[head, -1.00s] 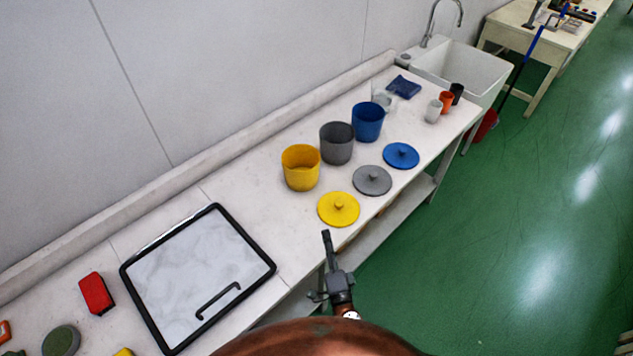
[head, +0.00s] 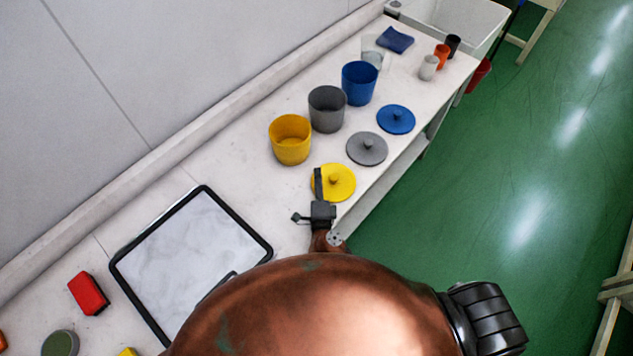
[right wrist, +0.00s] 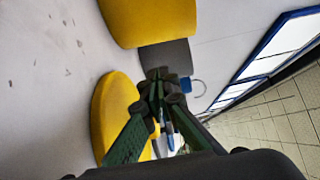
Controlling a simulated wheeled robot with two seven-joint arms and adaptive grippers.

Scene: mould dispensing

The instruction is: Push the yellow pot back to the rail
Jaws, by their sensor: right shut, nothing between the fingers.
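The yellow pot (head: 290,141) stands upright and open-topped on the white bench, some way in front of the rail (head: 190,129) along the wall. It also shows at the top of the right wrist view (right wrist: 150,18). My right gripper (head: 318,172) is shut and empty. In the head view it overlaps the left edge of the yellow lid (head: 340,183), in front of the pot and apart from it. The right wrist view shows the shut fingers (right wrist: 155,80) next to the yellow lid (right wrist: 112,105). My left gripper is not in view.
A grey pot (head: 327,110) and a blue pot (head: 359,84) stand behind to the right, with grey (head: 367,150) and blue (head: 396,120) lids in front. A black-framed tray (head: 190,255) lies to the left. The bench between yellow pot and rail is clear.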

